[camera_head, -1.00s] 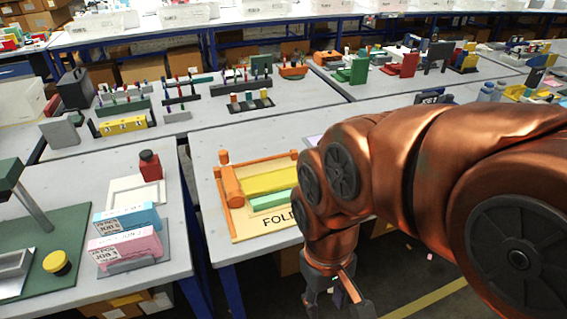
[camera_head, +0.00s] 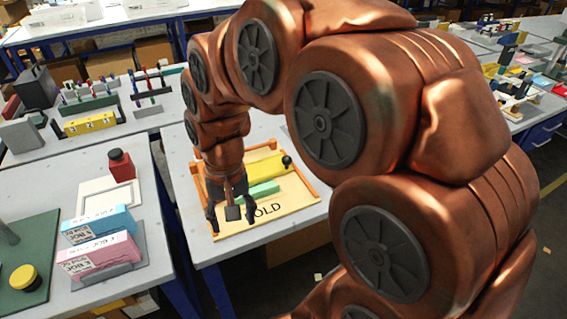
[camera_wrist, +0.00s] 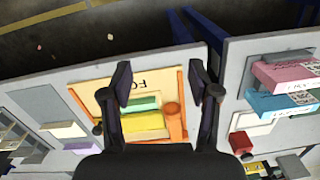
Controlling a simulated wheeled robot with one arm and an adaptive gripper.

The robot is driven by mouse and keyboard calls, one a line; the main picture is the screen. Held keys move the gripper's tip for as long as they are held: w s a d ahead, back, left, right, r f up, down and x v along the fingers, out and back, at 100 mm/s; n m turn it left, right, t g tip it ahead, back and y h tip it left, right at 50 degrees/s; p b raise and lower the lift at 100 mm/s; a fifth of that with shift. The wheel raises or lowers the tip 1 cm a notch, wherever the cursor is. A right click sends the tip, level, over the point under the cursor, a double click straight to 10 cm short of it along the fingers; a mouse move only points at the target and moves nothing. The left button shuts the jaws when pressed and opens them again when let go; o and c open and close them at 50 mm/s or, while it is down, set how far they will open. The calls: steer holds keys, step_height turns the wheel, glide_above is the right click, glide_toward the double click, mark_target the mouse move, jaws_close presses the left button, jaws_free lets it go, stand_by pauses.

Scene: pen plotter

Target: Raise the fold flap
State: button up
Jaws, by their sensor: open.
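The fold station is a tan board (camera_head: 285,205) lettered "FOLD", partly covered by my arm in the head view; the board also shows in the wrist view (camera_wrist: 107,93). A yellow panel (camera_head: 266,165), which looks like the fold flap, lies low across it, with a black knob (camera_head: 287,161) at its right end. In the wrist view the yellow panel (camera_wrist: 143,122) lies beside a green strip (camera_wrist: 140,104). My gripper (camera_head: 231,212) is open and empty, pointing down above the board's front left part. In the wrist view its fingers (camera_wrist: 160,80) are spread, apart from the panel.
Orange bars (camera_head: 304,181) edge the board, and an orange roller (camera_wrist: 173,118) stands at one end. On the left table are a pink box (camera_head: 97,254), a blue box (camera_head: 98,224) and a red bottle (camera_head: 121,165). A gap separates the two tables.

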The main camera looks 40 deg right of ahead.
steer(key=w+d+f+m+t+b, duration=0.1)
steer(key=w+d+f+m, duration=0.1)
steer(key=w+d+m, duration=0.4)
steer(key=m+t+b, duration=0.2)
steer(key=m, duration=0.6)
glide_above(287, 157)
steer(key=s, duration=0.1)
steer(key=shift+h, duration=0.4)
steer(key=x, duration=0.3)
steer(key=s+x, duration=0.1)
steer(key=x, duration=0.2)
steer(key=shift+s+a+f, duration=0.15)
steer(key=shift+a+f, duration=0.05)
steer(key=shift+d+f, duration=0.2)
steer(key=shift+f, duration=0.05)
steer(key=p+x, duration=0.1)
steer(key=x, duration=0.6)
steer(key=shift+f, duration=0.2)
steer(key=shift+c, duration=0.2)
jaws_close()
